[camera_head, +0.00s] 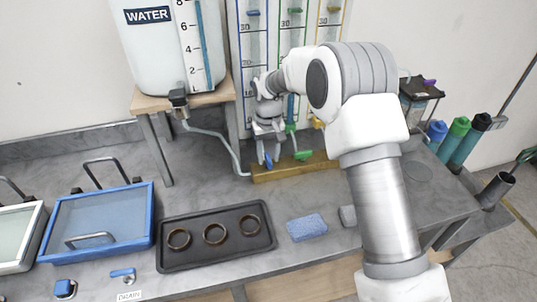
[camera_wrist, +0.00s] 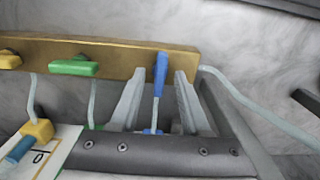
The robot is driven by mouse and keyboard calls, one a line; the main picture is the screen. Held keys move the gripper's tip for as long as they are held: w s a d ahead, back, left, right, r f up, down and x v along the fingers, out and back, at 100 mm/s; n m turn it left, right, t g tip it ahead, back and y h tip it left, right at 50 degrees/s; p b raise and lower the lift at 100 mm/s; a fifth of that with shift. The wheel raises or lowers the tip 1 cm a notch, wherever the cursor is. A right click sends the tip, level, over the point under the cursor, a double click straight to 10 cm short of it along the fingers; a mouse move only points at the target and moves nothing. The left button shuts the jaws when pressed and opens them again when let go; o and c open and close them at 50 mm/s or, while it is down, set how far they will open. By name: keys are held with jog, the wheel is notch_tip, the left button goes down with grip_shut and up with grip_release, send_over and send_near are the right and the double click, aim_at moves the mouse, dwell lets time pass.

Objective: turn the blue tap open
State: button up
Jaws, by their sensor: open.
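The blue tap (camera_wrist: 160,74) is a slim blue lever on a brass-coloured bar (camera_wrist: 125,58). In the wrist view its lever points across the bar, while the green and yellow levers lie along it. My gripper (camera_wrist: 159,82) is open, with one grey finger on each side of the blue lever and a visible gap on both sides. In the head view my gripper (camera_head: 267,150) is at the left end of the bar, and the blue tap (camera_head: 268,160) shows partly between its fingers. Whether a finger touches it cannot be told.
The green tap (camera_wrist: 74,66) and yellow tap (camera_wrist: 10,60) sit beside it on the bar. A pale hose (camera_wrist: 255,105) runs from the bar to the water tank (camera_head: 165,45). A dark tray (camera_head: 190,262) with three rings and a blue sponge (camera_head: 307,227) lie in front.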

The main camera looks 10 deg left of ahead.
aim_at(268, 158)
notch_tip(268, 158, up, 17)
jog(key=shift+r, duration=0.2)
dwell(0.3)
jog(key=s+d+r+m+t, duration=0.1)
jog(key=s+d+r+t, duration=0.1)
jog(key=s+d+r, duration=0.55)
jog(key=s+d+r+m+t, duration=0.15)
jog(key=s+d+r, duration=0.3)
jog(key=d, duration=0.55)
jog(key=s+d+f+m+t, duration=0.1)
jog(key=s+d, duration=0.3)
jog(key=s, duration=0.5)
jog(key=s+d+f+m+t, duration=0.1)
jog(key=s+d+f+m, duration=0.1)
jog(key=s+d, duration=0.3)
jog(key=s+f, duration=0.1)
jog(key=s, duration=0.2)
jog(key=shift+s+f, duration=0.35)
jog(key=shift+f, duration=0.05)
